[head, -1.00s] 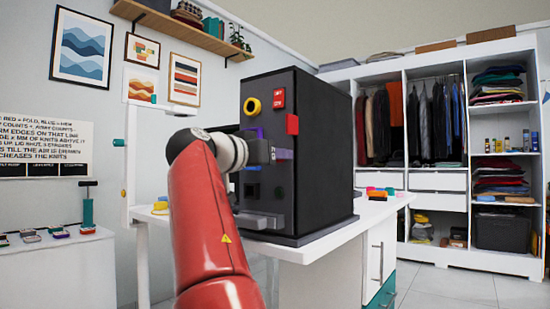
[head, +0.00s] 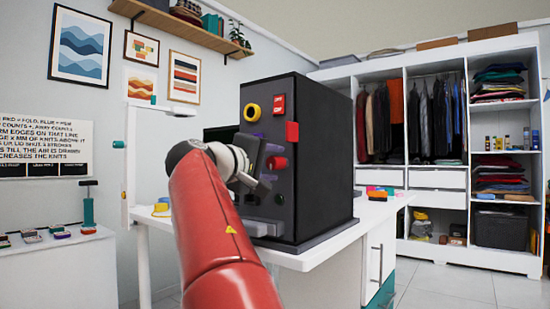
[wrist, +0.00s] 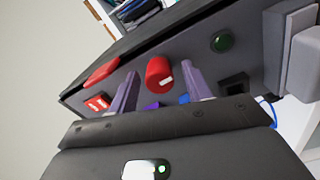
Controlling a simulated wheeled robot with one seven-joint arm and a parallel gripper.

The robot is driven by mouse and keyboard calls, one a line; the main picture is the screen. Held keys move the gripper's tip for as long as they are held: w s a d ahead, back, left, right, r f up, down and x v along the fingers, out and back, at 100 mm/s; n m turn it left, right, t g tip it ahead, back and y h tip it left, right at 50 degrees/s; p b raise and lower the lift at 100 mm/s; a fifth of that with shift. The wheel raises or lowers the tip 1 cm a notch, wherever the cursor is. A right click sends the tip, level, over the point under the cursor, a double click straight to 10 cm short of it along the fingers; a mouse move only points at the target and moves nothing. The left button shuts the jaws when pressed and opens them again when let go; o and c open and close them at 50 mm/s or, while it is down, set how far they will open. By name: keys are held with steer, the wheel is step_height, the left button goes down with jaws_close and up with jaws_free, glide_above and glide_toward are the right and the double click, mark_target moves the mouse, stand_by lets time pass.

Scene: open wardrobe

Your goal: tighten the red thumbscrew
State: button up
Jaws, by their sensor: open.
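The red thumbscrew (head: 278,163) sticks out from the front face of a dark grey cabinet. It also shows in the wrist view (wrist: 159,73), as a short red cylinder with a small white mark. My gripper (head: 270,163) is at this face with its purple fingers spread. In the wrist view my gripper (wrist: 160,90) has one finger on each side of the thumbscrew, with a gap on both sides. The fingers do not touch the thumbscrew there. I cannot tell how far its head reaches in between them.
On the same face are a yellow ring knob (head: 252,109), a red switch (head: 279,100), a red tab (head: 292,131) and a green round button (wrist: 222,41). The cabinet (head: 325,160) stands on a white table (head: 330,246). An open wardrobe (head: 440,178) is at the right.

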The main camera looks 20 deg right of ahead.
steer(key=n, duration=0.3)
steer(key=shift+p, duration=0.3)
steer(key=c, duration=1)
